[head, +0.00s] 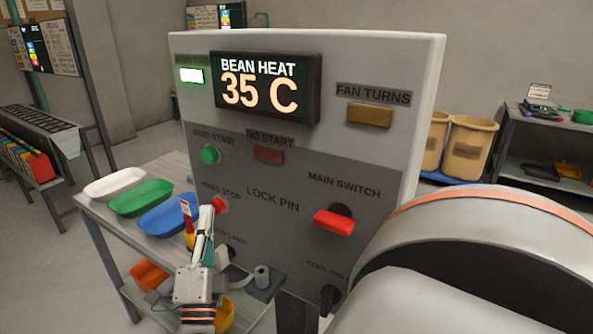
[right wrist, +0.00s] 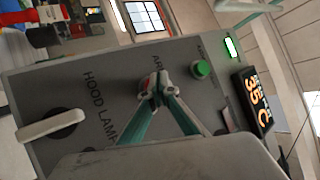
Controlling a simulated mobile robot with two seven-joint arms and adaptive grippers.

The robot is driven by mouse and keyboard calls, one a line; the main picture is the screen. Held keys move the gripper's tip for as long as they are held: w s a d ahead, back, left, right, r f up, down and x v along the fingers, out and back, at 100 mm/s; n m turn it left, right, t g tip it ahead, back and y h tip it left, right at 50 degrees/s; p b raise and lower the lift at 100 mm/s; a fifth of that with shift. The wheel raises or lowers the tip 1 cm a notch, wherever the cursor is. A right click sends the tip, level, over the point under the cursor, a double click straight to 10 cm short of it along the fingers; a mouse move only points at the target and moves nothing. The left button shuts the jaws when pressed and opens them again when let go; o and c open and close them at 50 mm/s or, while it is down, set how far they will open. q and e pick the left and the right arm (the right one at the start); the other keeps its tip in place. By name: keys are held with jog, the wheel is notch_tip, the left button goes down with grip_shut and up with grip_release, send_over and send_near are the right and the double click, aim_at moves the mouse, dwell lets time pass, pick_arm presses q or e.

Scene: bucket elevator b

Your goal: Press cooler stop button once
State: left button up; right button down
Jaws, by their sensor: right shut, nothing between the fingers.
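The control panel (head: 290,150) stands upright in front of me. Its red stop button (head: 221,205), labelled as arms stop, sits at the lower left, below the green start button (head: 211,154). My right gripper (head: 207,213) is shut and empty, its fingertips just left of the red button in the head view. In the right wrist view the shut fingertips (right wrist: 158,88) lie over the spot beside the green button (right wrist: 203,68) and mostly hide the red one. I cannot tell whether they touch it. My left gripper is not in view.
The display (head: 265,88) reads bean heat 35 C. A red main switch handle (head: 334,222) sticks out at right. The hood lamp knob (right wrist: 50,125) is near my right gripper. A side table with white, green and blue trays (head: 140,198) stands left. A large drum (head: 500,240) fills the right.

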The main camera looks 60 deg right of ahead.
jog(key=a, duration=0.6)
jog(key=shift+s, duration=0.2)
dwell(0.9)
